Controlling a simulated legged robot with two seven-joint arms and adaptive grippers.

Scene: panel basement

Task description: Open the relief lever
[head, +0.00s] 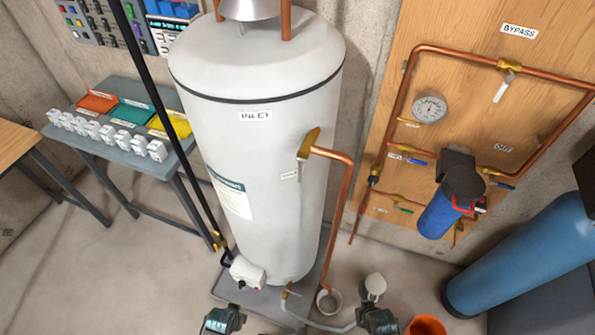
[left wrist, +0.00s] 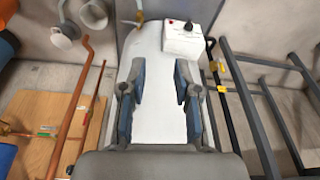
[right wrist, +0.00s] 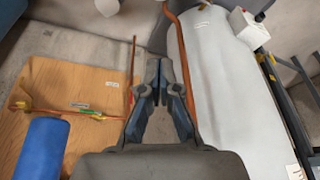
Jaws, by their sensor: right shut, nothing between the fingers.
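The white water heater tank (head: 265,160) stands in the middle of the head view. A brass valve (head: 311,139) on its right side carries a pale lever (head: 302,168) that hangs down, with a small tag by it. A copper pipe (head: 338,225) runs from this valve down to a cup on the floor. My left gripper (head: 222,318) is low at the front of the tank; its fingers are apart and empty in the left wrist view (left wrist: 161,85). My right gripper (head: 377,318) is low, right of the pipe; its fingers are together and empty in the right wrist view (right wrist: 160,78).
A wooden panel (head: 480,60) with copper pipes, a gauge (head: 430,108) and a blue filter (head: 443,212) stands at right. A blue cylinder (head: 530,255) and orange bucket (head: 426,326) are at lower right. A grey table (head: 130,150) with trays is at left.

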